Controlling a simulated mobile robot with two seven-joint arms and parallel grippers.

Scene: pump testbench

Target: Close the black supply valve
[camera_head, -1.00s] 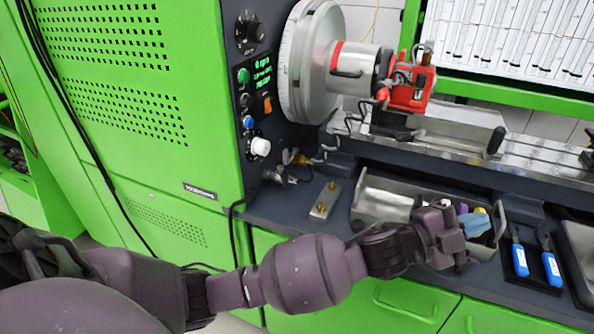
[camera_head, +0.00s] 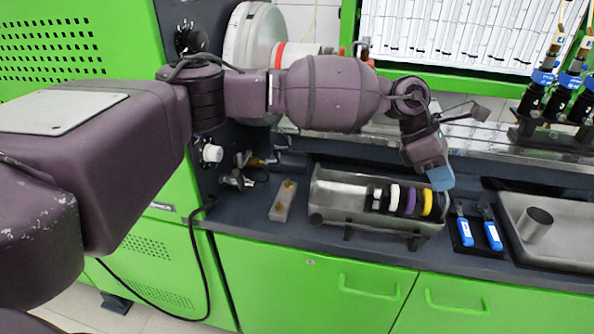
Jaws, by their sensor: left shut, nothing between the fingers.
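My left gripper (camera_head: 440,178) reaches in from the left, its light blue fingertips shut and empty, pointing down. It appears just above the right end of a metal trough (camera_head: 340,192) on the bench; I cannot tell whether it touches. Black, white (camera_head: 394,197), purple (camera_head: 409,200) and yellow (camera_head: 427,203) round parts stand in a row in the trough. I cannot tell which part is the black supply valve. A black knob (camera_head: 190,38) sits on the machine panel, and small metal valve fittings (camera_head: 240,176) are at the panel's lower right. My right gripper is out of view.
Two blue-handled tools (camera_head: 464,232) lie right of the trough, beside a metal sink (camera_head: 565,225) with a cup (camera_head: 536,224).

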